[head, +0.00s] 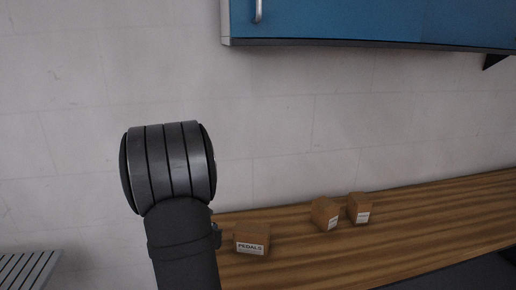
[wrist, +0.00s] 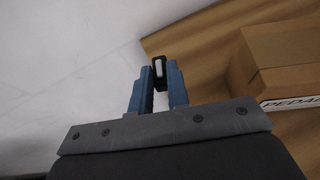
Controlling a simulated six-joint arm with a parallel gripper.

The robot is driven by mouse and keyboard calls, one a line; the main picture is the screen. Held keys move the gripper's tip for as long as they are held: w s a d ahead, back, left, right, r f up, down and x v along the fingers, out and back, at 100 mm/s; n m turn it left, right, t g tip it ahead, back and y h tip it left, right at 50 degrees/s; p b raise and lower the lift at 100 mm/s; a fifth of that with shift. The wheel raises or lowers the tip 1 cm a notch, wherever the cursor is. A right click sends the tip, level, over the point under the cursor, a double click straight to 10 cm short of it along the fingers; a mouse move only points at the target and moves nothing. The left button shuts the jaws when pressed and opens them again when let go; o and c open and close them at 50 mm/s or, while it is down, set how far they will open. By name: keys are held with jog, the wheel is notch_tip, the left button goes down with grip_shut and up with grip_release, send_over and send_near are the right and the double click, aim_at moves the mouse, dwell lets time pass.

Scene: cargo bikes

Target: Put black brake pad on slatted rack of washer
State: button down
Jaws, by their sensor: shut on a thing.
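In the wrist view my gripper (wrist: 160,83) has its two blue fingers closed around a small black piece with a pale face, which looks like the black brake pad (wrist: 160,70). The piece sits between the fingertips, in front of the wooden shelf edge and the pale wall. In the head view my arm rises at the left, and the fingers and the held piece are hidden. A grey slatted surface, which looks like the slatted rack (head: 28,270), shows at the lower left corner of the head view. The rest of the washer is not in view.
A wooden shelf (head: 400,235) runs along the wall, with a box labelled PEDALS (head: 252,240) near its left end and two more cardboard boxes (head: 326,214) (head: 360,208) further right. A blue wall cabinet (head: 370,20) hangs above. The PEDALS box (wrist: 285,60) is close to my gripper's right.

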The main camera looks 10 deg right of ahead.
jog(key=w+d+r+m+g+h, duration=0.1)
jog(key=w+d+r+m+h, duration=0.1)
jog(key=w+d+r, duration=0.3)
jog(key=w+d+r+m+h, duration=0.1)
jog(key=d+r, duration=0.1)
jog(key=d, duration=0.6)
jog(key=d+r+m+g+h, duration=0.2)
jog(key=d+m+g+h, duration=0.1)
jog(key=d, duration=1.8)
jog(key=s+d, duration=0.2)
jog(key=d, duration=0.5)
jog(key=s+d+f+m+g+h, duration=0.1)
jog(key=s+d, duration=0.2)
jog(key=d, duration=0.4)
jog(key=s+d+m, duration=0.1)
jog(key=s+d, duration=0.1)
jog(key=d, duration=0.5)
jog(key=shift+s+d+f+g, duration=0.2)
jog(key=shift+s+d+g, duration=0.05)
jog(key=shift+d+g, duration=0.05)
jog(key=s+d+f+m+g+h, duration=0.1)
jog(key=s+d+m+g, duration=0.1)
jog(key=s+d, duration=1.65)
send_over(413, 224)
jog(key=f, duration=0.6)
jog(key=shift+s+d+f, duration=0.15)
jog(key=shift+d+f, duration=0.05)
jog(key=shift+f, duration=2.25)
